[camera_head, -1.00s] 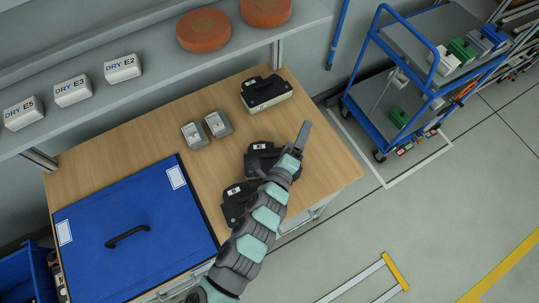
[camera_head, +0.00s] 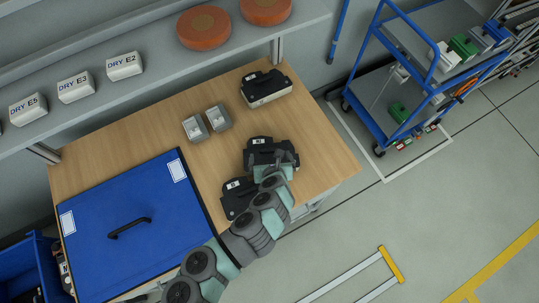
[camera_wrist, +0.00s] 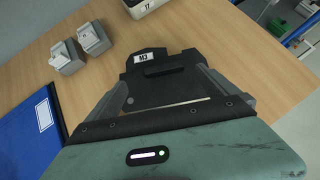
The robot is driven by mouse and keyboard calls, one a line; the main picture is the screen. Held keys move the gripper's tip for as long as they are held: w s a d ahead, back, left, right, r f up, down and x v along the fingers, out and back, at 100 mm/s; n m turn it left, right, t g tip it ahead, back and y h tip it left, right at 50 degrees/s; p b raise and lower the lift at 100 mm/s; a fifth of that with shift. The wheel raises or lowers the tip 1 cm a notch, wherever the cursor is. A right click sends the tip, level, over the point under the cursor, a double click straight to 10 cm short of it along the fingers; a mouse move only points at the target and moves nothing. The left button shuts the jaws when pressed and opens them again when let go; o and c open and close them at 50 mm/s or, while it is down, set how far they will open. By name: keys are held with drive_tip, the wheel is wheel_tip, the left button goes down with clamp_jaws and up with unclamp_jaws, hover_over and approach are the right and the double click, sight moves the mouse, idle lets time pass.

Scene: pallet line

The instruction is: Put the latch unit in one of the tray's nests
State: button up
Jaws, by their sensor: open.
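Three black units lie on the wooden bench, and I cannot tell by name which is the latch unit. The middle black unit (camera_head: 262,146), labelled M3 in the wrist view (camera_wrist: 150,62), lies under my gripper (camera_head: 284,164). My gripper is open; in the wrist view its fingers (camera_wrist: 165,88) stand on either side of the M3 unit, contact unclear. Another black unit (camera_head: 236,190) lies nearer, partly behind my arm. A third, with a pale base (camera_head: 266,98), lies at the back. A blue panel with a black handle (camera_head: 128,231) lies on the bench's left; no nests are visible.
Two small grey blocks (camera_head: 206,123) stand mid-bench. A shelf above holds white DRY boxes (camera_head: 124,66) and orange discs (camera_head: 204,27). A blue trolley (camera_head: 412,75) stands on the floor to the right. Bare bench (camera_head: 320,150) lies right of the M3 unit.

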sight(271, 150)
drive_tip(key=shift+d+p+x, duration=0.15)
drive_tip(key=shift+p+x, duration=0.05)
drive_tip(key=shift+x, duration=1.25)
drive_tip(key=shift+d+p+x, duration=0.15)
drive_tip(key=shift+d+x, duration=0.05)
drive_tip(key=shift+x, duration=1.25)
drive_tip(key=shift+f, duration=0.1)
drive_tip(key=shift+c, duration=0.5)
clamp_jaws()
